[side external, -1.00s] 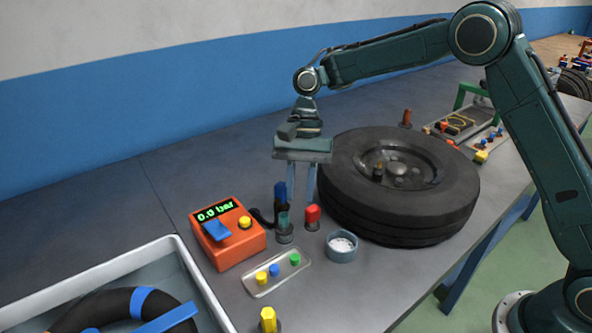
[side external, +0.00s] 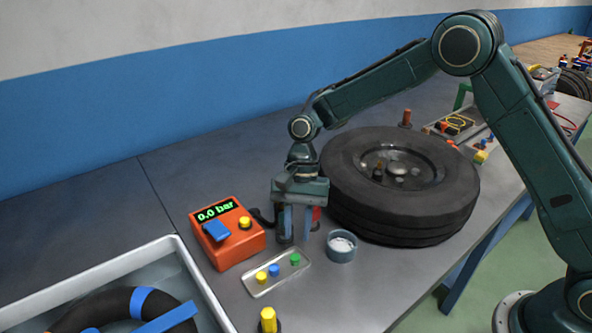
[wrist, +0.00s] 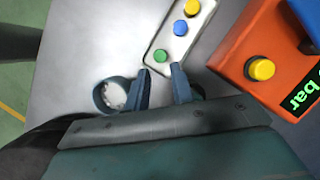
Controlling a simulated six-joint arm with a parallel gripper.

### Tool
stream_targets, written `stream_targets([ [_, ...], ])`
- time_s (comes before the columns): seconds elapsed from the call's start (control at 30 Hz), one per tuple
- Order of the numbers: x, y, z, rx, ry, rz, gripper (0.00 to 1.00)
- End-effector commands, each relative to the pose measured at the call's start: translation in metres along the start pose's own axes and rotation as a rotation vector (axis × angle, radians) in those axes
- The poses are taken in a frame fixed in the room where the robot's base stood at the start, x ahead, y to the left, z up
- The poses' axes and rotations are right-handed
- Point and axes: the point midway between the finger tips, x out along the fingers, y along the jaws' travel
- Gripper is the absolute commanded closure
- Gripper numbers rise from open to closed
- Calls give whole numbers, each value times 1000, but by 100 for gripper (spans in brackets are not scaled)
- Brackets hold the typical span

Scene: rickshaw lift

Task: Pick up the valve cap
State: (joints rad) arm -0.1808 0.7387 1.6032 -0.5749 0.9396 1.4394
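Three small caps, likely the valve caps, stand in a shallow metal tray (side external: 254,291): a yellow cap (side external: 261,277), a blue cap (side external: 274,270) and a green cap (side external: 295,259). The frames do not show which one is meant. They also show in the wrist view, where the green cap (wrist: 160,56) is closest, just beyond my fingertips. My gripper (side external: 297,238) points down behind the tray, low over the bench, among the small holders. Its fingers (wrist: 161,71) are apart, and I see nothing held between them.
An orange gauge box (side external: 228,240) reading 0.0 bar stands left of my gripper. A round grey cup (side external: 341,250) with white contents is close on the right. A large tyre (side external: 450,190) lies behind it. A yellow-topped post (side external: 268,320) stands in front of the tray.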

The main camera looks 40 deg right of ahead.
Motion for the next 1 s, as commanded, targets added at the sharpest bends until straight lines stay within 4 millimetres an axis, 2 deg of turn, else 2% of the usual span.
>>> stream_targets([
  [0.17, 10, 0, 0, 0, -2, 4, 76],
  [0.5, 47, 0, 0, 1, -2, 3, 76],
  [1.0, 52, 0, 0, 0, 0, 1, 76],
])
